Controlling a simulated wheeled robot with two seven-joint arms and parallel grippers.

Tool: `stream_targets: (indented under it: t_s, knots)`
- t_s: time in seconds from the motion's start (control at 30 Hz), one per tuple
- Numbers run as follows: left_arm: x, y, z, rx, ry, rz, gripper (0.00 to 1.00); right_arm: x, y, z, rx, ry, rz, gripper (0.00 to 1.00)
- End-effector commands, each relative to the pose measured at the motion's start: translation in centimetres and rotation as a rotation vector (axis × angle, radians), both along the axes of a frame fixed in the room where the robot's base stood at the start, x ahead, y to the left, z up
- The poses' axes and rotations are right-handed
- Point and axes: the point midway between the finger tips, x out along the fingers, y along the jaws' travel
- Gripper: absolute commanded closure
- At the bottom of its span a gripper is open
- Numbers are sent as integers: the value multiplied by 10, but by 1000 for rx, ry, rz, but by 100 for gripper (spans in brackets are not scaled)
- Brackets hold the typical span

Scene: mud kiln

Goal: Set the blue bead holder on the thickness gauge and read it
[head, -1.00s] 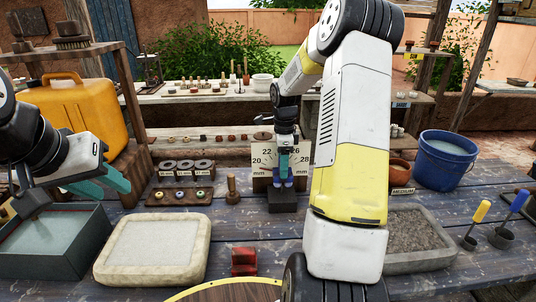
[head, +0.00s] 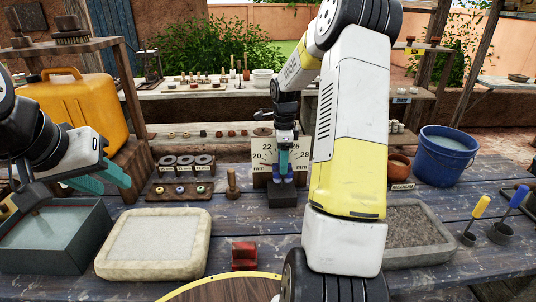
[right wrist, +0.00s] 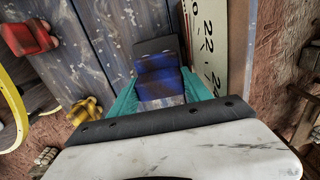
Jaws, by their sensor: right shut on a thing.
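The thickness gauge has an upright pale dial board (head: 262,150) marked in mm and a black base block (head: 283,196) on the table. My right gripper (head: 284,166) is shut on the blue bead holder (head: 284,176), just above or on that base; whether it touches cannot be told. In the right wrist view, the blue bead holder (right wrist: 158,78) sits between the teal fingers, with the black base beyond it and the dial board (right wrist: 208,45) beside it. My left gripper (head: 98,182) has its teal fingers apart and empty, over the left side of the table.
A red block (head: 244,256) stands in front of the gauge, and a wooden peg (head: 232,184) left of it. A pale slab tray (head: 152,268), a water trough (head: 50,268), a gravel tray (head: 422,258) and a blue bucket (head: 446,157) stand around.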

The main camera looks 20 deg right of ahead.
Motion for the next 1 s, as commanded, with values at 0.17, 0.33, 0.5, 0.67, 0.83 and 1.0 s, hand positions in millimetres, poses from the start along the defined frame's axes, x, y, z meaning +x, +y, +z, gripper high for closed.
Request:
stream_targets:
  t_s: [0.17,0.33,0.5,0.67,0.83,1.0]
  knots:
    - [0,0,0,0,0,0,64,0,0,-3,0,0,0,76]
    - [0,0,0,0,0,0,64,0,0,-5,0,-1,0,76]
    - [0,0,0,0,0,0,64,0,0,-8,0,-1,1,76]
    - [0,0,0,0,0,0,64,0,0,-10,0,0,1,76]
    - [0,0,0,0,0,0,64,0,0,-13,0,0,1,76]
    - [0,0,0,0,0,0,64,0,0,-15,0,0,1,76]
